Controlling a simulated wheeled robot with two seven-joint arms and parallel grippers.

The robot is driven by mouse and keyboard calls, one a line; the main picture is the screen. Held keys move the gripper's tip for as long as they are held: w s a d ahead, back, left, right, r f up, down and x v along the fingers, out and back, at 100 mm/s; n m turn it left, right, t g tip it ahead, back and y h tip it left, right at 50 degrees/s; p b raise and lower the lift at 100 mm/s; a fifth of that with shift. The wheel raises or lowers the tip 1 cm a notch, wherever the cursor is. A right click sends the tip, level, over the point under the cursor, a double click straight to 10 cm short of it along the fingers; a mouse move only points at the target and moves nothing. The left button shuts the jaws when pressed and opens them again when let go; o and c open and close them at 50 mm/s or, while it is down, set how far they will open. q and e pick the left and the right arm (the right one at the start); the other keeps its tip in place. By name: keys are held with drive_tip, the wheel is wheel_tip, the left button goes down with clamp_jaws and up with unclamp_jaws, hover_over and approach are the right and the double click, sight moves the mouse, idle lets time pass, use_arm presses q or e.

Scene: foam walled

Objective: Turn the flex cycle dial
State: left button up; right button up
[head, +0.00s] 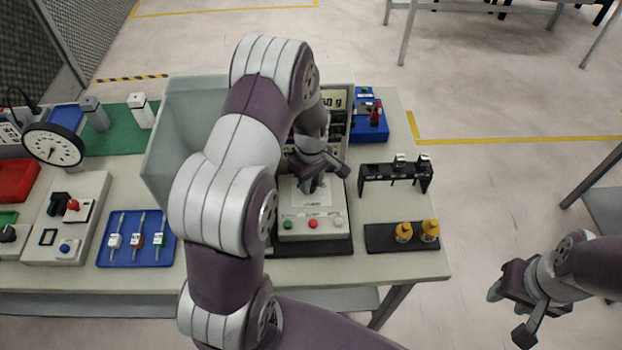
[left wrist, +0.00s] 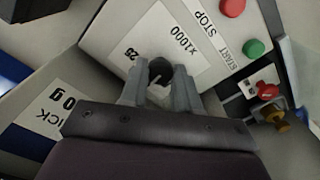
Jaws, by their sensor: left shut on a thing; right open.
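The flex cycle dial (left wrist: 160,68) is a small dark round knob on a pale control box (head: 310,228), beside a white label marked x1000. In the left wrist view my left gripper (left wrist: 158,92) has its two grey fingers on either side of the dial, shut on it. In the head view my left gripper (head: 310,186) points down onto the box top and hides the dial there. The dial's pointer mark cannot be made out. My right gripper (head: 517,312) is open and empty, off the table at the lower right.
Green and red buttons (left wrist: 233,8) sit close on the box front. A black rack (head: 395,178) and a dark tray with yellow-topped items (head: 380,240) stand to the right.

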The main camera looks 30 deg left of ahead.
sight(312, 184)
use_arm(q)
drive_tip(key=shift+w+r+n, duration=0.15)
drive_tip(key=shift+n, duration=1.05)
drive_tip(key=o, duration=0.9)
drive_tip(key=shift+o, duration=0.8)
wheel_tip(312, 184, up, 13)
drive_tip(key=b, duration=0.2)
